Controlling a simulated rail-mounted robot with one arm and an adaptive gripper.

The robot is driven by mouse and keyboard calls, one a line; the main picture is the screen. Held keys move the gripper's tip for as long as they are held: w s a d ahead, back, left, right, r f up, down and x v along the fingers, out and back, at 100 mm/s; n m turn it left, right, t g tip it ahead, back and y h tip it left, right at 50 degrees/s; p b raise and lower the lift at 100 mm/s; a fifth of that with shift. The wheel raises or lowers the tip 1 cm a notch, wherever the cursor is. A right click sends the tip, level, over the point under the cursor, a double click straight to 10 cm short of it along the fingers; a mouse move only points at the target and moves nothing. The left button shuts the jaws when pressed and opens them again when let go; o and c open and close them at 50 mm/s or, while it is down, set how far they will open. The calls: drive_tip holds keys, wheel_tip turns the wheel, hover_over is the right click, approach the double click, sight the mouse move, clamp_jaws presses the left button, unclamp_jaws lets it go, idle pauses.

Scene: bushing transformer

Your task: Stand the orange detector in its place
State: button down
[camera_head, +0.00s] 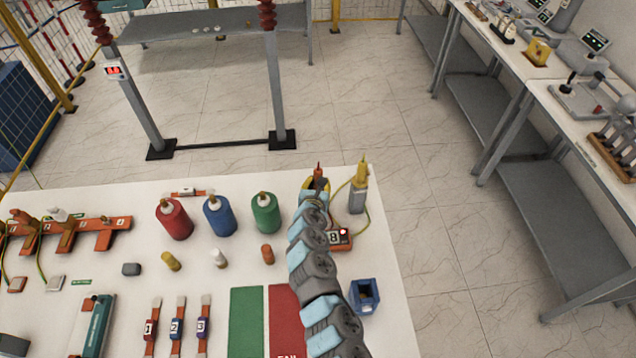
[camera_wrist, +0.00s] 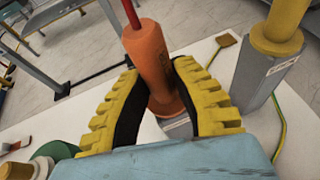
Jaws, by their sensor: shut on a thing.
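The orange detector (camera_wrist: 150,60) has a red tip and stands roughly upright between the yellow ribbed fingers of my gripper (camera_wrist: 158,85). The fingers are shut on its body from both sides. In the head view the orange detector (camera_head: 318,172) shows only its tip and top above my gripper (camera_head: 315,186), at the table's far edge. A grey piece (camera_wrist: 178,129) shows just below the detector's flared base. I cannot tell whether the base sits in it or above it. My arm hides this spot in the head view.
A yellow detector (camera_head: 362,172) stands in a grey holder (camera_head: 356,200) close to the right, with a green-yellow cable beside it. Red (camera_head: 174,219), blue (camera_head: 219,215) and green (camera_head: 265,213) bottles stand to the left.

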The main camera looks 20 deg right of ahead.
drive_tip(key=shift+f, duration=0.5)
idle(0.6)
drive_tip(key=c, duration=0.9)
unclamp_jaws()
drive_tip(key=shift+v, duration=6)
drive_tip(key=shift+a+f, duration=0.1)
